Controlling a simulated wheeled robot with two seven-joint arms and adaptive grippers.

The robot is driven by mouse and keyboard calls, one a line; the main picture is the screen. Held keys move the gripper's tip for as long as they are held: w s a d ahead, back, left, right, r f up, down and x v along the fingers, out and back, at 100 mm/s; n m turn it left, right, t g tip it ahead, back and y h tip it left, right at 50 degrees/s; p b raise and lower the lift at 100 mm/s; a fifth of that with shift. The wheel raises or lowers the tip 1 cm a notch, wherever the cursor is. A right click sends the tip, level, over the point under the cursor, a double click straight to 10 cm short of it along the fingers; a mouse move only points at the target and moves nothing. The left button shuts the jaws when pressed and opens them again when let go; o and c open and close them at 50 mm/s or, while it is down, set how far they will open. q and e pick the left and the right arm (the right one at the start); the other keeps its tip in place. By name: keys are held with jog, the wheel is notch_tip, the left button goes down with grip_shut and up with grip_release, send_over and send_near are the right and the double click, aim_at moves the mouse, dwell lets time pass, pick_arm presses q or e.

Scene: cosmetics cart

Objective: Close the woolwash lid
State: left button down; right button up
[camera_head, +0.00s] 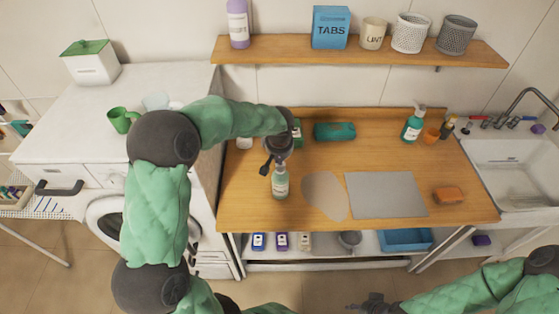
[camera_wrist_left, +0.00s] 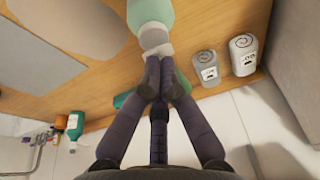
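The woolwash appears to be the pale green bottle (camera_head: 281,186) with a light label, upright near the left front of the wooden worktop. In the left wrist view its pale green body (camera_wrist_left: 150,14) and whitish top (camera_wrist_left: 155,42) show; the lid's exact angle is unclear. My left gripper (camera_head: 273,166) is over the bottle's top. In the left wrist view its fingertips (camera_wrist_left: 162,75) are close together at the whitish top, seemingly touching it, with nothing visible between them. My right gripper (camera_head: 368,304) is low at the bottom edge, away from the bottle; its fingers are too small to read.
A grey mat (camera_head: 387,194) and a beige flat patch (camera_head: 325,194) lie right of the bottle. Two small labelled containers (camera_wrist_left: 206,67) (camera_wrist_left: 243,53) stand near it. The worktop's right front holds an orange sponge (camera_head: 448,195).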

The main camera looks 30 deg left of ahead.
pick_arm(q)
jog(key=shift+s+d+f+t+y+b, duration=0.3)
jog(key=shift+t+b, duration=0.35)
jog(key=shift+b, duration=2.4)
jog(key=shift+s+d+f+t+y+b, duration=0.1)
jog(key=shift+s+f+t+y+b, duration=0.45)
jog(key=shift+b, duration=2.55)
jog(key=shift+s+d+f+t+y+b, duration=0.2)
jog(key=shift+t+b, duration=0.6)
jog(key=shift+b, duration=2.25)
jog(key=shift+s+d+b, duration=0.1)
jog(key=shift+b, duration=1.05)
jog(key=shift+f, duration=0.1)
jog(key=shift+w+a+r, duration=0.25)
jog(key=shift+w+a, duration=0.1)
jog(key=shift+w, duration=0.25)
jog(key=r+p, duration=0.1)
jog(key=r, duration=0.1)
jog(key=r+p, duration=0.1)
jog(key=r, duration=0.1)
jog(key=shift+w+a+r, duration=0.1)
jog(key=shift+w+a, duration=0.1)
jog(key=p+v, duration=0.2)
jog(key=v, duration=0.8)
jog(key=shift+d+f, duration=0.2)
jog(key=shift+d, duration=0.1)
